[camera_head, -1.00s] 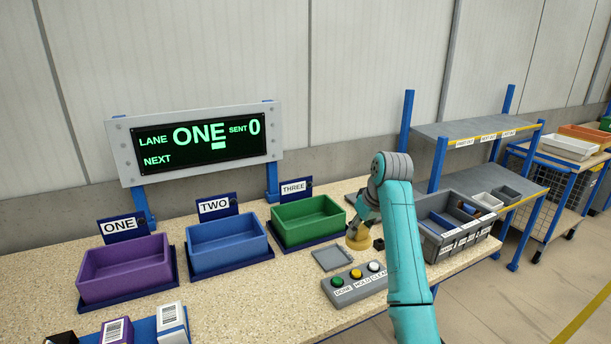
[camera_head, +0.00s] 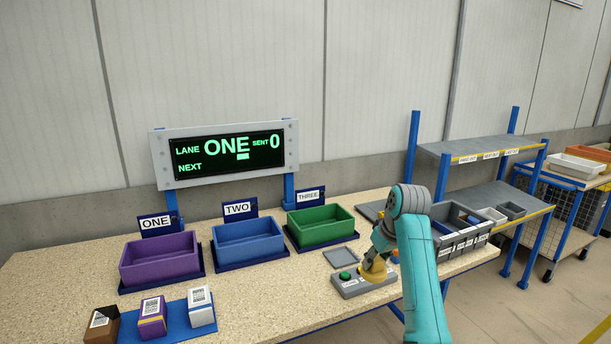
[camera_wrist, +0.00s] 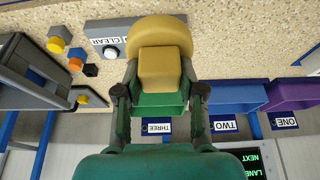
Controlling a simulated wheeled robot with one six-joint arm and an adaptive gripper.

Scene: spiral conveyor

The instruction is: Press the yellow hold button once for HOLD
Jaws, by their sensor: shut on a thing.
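The grey button panel (camera_head: 350,289) lies on the bench with a green button (camera_head: 345,276) at its left end. My gripper (camera_head: 380,248) is shut on a yellow round-ended piece (camera_head: 374,274), held over the panel's middle. The piece (camera_wrist: 160,68) also shows between my fingers (camera_wrist: 160,92) in the wrist view. It hides the yellow hold button in both views, so I cannot tell whether it touches the button. The white button (camera_wrist: 110,52) beside the CLEAR label shows in the wrist view. The display (camera_head: 228,153) reads LANE ONE, SENT 0, with NEXT blank.
Purple (camera_head: 160,272), blue (camera_head: 248,255) and green (camera_head: 321,236) bins stand behind the panel, to its left. A grey square plate (camera_head: 341,257) lies just behind it. Several boxes sit at front left. A grey divided tote (camera_head: 462,255) stands at right.

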